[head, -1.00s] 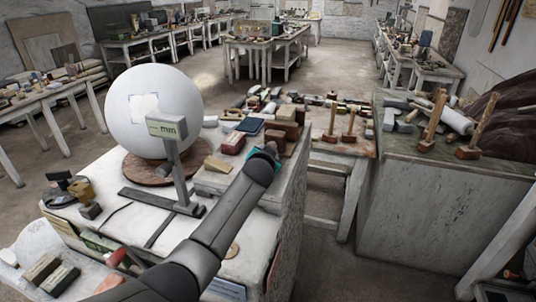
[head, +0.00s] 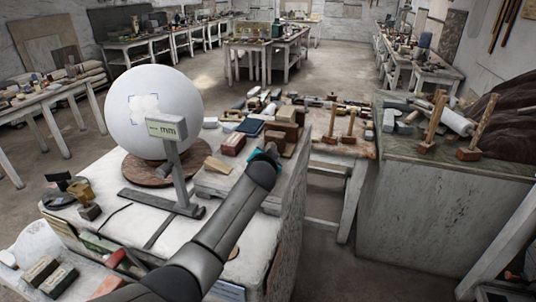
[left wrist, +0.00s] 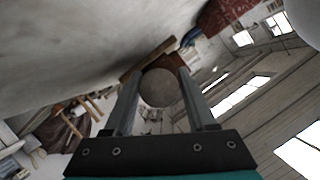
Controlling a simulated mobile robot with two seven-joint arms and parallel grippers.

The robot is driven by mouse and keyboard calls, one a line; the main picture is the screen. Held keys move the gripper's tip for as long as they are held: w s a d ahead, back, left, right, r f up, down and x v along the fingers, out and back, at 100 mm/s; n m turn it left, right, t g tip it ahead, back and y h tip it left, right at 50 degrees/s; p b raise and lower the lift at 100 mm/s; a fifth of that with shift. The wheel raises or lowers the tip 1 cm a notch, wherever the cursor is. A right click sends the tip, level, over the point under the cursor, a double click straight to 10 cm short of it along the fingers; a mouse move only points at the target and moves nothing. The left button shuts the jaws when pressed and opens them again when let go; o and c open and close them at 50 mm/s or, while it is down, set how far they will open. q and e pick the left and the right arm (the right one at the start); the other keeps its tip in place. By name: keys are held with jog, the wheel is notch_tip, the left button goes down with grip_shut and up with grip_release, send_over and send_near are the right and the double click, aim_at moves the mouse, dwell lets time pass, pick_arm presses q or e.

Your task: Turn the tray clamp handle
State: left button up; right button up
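In the left wrist view a round grey-brown knob-like thing (left wrist: 159,88) shows between the fingertips of my left gripper (left wrist: 160,85). It may be the end of the tray clamp handle, but I cannot be sure. The fingers stand apart on both sides of it, and I see no clear contact. A brown strip (left wrist: 146,62) lies behind it. In the head view my left arm reaches across the workbench to its right edge. There its teal-marked end dips behind the edge, so the fingers and any clamp are hidden. My right gripper is in no view.
A white sphere (head: 154,111) stands on a round brown base (head: 160,172) on the left of the bench. A gauge reading mm (head: 167,129) stands before it. Blocks (head: 232,144) lie near my arm. A grey-sided cabinet (head: 420,217) is at right, with floor between.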

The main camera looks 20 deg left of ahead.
pick_arm(q)
jog(key=shift+v, duration=0.8)
jog(key=v, duration=1.3)
jog(key=shift+s+r, duration=0.2)
jog(key=shift+s, duration=0.1)
jog(key=shift+d, duration=0.1)
